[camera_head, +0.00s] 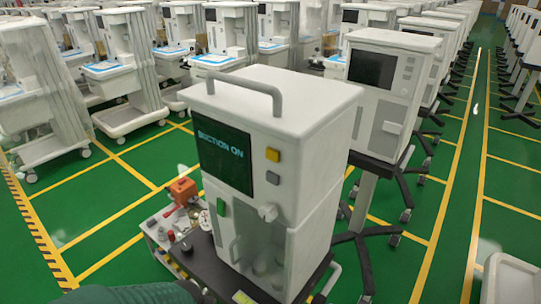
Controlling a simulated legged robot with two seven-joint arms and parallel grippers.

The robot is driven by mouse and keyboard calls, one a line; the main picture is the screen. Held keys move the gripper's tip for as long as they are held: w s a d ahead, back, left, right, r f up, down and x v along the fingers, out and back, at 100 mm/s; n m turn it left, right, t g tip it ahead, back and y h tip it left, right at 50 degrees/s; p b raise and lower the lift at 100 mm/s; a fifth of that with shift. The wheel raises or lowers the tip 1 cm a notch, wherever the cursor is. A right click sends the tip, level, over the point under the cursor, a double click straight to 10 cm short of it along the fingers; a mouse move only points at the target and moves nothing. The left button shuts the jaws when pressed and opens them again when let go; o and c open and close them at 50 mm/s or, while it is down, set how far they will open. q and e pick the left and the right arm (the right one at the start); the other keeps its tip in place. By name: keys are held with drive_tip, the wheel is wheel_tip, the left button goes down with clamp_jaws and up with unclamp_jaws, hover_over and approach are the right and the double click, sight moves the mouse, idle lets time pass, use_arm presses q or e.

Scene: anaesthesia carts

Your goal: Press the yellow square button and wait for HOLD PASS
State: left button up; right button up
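The yellow square button (273,155) is on the front of a white machine (310,105) with a grey top handle. The button is uncovered and nothing touches it. The machine's dark screen (225,155) reads "SUCTION ON" in cyan letters. A grey square button (273,178) sits just below the yellow one. A green switch (221,207) is low on the left of the front, and a white knob (268,212) is to its right. I see neither gripper clearly in this view.
The machine stands on a dark cart top (240,287). An orange device (183,190) and gauges sit left of it. A dark green ribbed shape (135,293) crosses the bottom left edge. Similar carts stand behind. Green floor (455,200) with yellow lines is open at right.

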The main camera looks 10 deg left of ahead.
use_arm(q)
clamp_jaws()
idle(1.4)
